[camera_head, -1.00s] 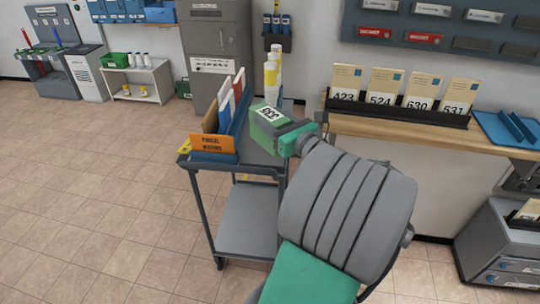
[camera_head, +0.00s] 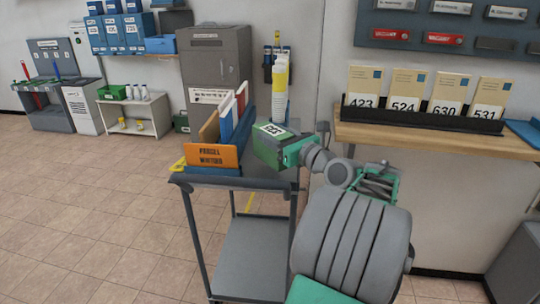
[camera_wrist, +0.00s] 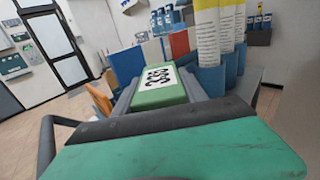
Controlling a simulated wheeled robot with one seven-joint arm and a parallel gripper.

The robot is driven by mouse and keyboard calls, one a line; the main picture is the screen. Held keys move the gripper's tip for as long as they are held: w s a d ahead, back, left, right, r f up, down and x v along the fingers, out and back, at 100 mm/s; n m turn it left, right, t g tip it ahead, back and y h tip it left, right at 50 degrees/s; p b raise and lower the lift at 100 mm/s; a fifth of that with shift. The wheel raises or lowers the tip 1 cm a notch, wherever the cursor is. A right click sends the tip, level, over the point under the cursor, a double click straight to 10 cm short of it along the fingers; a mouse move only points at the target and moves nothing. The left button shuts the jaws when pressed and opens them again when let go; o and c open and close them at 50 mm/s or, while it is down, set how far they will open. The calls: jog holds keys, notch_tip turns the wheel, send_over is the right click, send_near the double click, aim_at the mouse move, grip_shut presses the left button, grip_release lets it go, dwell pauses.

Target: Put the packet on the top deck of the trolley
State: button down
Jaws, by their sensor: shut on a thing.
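The packet (camera_head: 268,133) is a green block with a white label bearing black digits. My gripper (camera_head: 276,147) is shut on it and holds it above the right part of the trolley's grey top deck (camera_head: 262,181). In the wrist view the packet (camera_wrist: 160,93) lies between grey fingers, label facing up. The gap between packet and deck is hard to judge; the packet and my arm hide part of the deck.
On the deck, an orange sign (camera_head: 211,156) and a file rack (camera_head: 240,122) stand left of the packet. Tall yellow-and-white rolls (camera_head: 280,78) stand behind it. A wooden shelf (camera_head: 440,140) with numbered cards is at the right. The lower deck (camera_head: 250,265) looks empty.

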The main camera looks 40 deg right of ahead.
notch_tip(320, 180, down, 3)
jog(key=shift+w+r+b, duration=0.1)
jog(key=shift+w+b, duration=0.05)
jog(key=shift+b, duration=0.75)
jog(key=shift+a+f+b, duration=0.15)
jog(key=shift+f+b, duration=0.15)
jog(key=shift+b, duration=0.15)
jog(key=shift+s+d+r, duration=0.2)
jog(key=shift+r, duration=0.05)
jog(key=c, duration=0.6)
grip_release()
jog(key=shift+a+f+p, duration=0.1)
jog(key=shift+f+p, duration=0.1)
jog(key=shift+p, duration=0.1)
